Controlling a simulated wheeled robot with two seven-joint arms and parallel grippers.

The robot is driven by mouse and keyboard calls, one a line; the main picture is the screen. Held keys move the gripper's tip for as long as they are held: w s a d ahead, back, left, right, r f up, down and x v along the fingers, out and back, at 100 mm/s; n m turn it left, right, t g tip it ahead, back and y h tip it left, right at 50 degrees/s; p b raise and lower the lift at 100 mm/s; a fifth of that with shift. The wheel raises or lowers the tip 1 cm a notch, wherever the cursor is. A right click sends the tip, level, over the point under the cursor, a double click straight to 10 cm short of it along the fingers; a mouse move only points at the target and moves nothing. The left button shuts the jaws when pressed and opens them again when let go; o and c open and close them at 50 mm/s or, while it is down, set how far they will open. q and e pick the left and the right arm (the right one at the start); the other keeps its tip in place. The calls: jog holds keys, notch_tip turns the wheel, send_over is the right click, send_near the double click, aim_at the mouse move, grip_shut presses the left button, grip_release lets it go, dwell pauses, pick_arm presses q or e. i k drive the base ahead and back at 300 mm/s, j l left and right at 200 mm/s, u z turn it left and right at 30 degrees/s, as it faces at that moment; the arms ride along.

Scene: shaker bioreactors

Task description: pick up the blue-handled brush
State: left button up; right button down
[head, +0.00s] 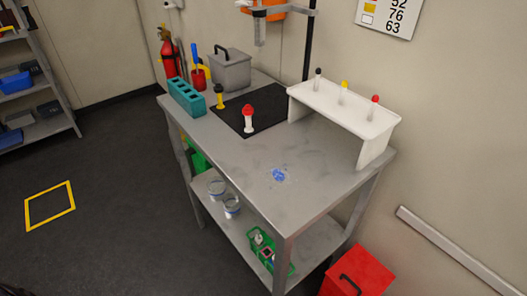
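A blue-handled tool (196,53), which looks like the brush, stands upright in a red cup (198,79) at the back left of the grey metal table (243,165). Its lower end is hidden inside the cup. Something yellow shows beside and behind the cup. Neither of my grippers is in view.
A teal rack (186,97) stands in front of the cup, and a grey lidded box (231,70) is to its right. A white rack (345,107) holds capped tubes. The table front is mostly clear, with a blue patch (278,175).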

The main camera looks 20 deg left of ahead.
aim_at(193, 48)
jog(key=i+j+z, duration=0.1)
jog(key=j, duration=0.45)
jog(key=i+j, duration=0.25)
jog(key=j, duration=0.3)
jog(key=i+j+z, duration=0.15)
jog(key=j, duration=0.4)
jog(key=i+j, duration=0.1)
jog(key=j, duration=0.45)
jog(key=i+j+z, duration=0.15)
jog(key=j, duration=0.45)
jog(key=i+j+z, duration=0.1)
jog(key=j, duration=0.45)
